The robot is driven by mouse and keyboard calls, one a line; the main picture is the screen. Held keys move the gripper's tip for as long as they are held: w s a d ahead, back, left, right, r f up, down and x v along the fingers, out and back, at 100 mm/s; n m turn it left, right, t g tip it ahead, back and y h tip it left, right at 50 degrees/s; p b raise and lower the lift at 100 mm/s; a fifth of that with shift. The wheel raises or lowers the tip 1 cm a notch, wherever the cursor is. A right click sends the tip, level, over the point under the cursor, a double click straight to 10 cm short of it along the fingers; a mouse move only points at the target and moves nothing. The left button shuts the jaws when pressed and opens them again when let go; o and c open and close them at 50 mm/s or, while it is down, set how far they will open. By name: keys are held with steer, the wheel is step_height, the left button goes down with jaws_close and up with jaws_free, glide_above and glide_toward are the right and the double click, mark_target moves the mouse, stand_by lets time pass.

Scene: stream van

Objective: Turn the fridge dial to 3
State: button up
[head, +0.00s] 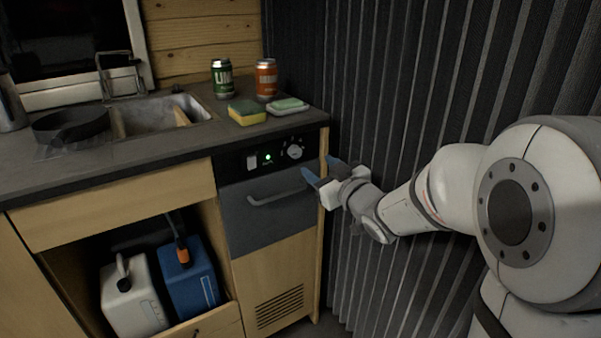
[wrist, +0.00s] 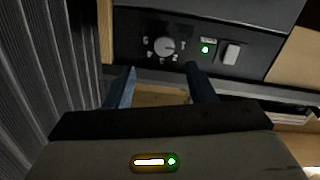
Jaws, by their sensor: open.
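The fridge dial (head: 294,152) is a small round grey knob on the dark control panel under the counter's right end. The dial also shows in the wrist view (wrist: 164,47), with small marks around it that are too small to read. My gripper (head: 320,170) is open and empty, just right of the fridge front and a little below the dial. In the wrist view my gripper's two fingers (wrist: 158,75) point toward the panel, one on each side below the dial, not touching it.
A lit green light (wrist: 205,49) and a white switch (wrist: 231,54) sit beside the dial. The fridge handle (head: 275,196) is below the panel. Cans, a sponge (head: 247,112) and a soap dish (head: 288,106) stand on the counter above. A pleated dark curtain (head: 400,80) hangs close on the right.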

mark_target(296, 153)
steer(key=x, duration=0.4)
steer(key=b+x, duration=0.1)
steer(key=x, duration=0.3)
steer(key=shift+s+a, duration=0.15)
steer(key=shift+a, duration=0.15)
steer(key=shift+c, duration=0.3)
steer(key=c, duration=0.9)
steer(key=shift+a, duration=0.15)
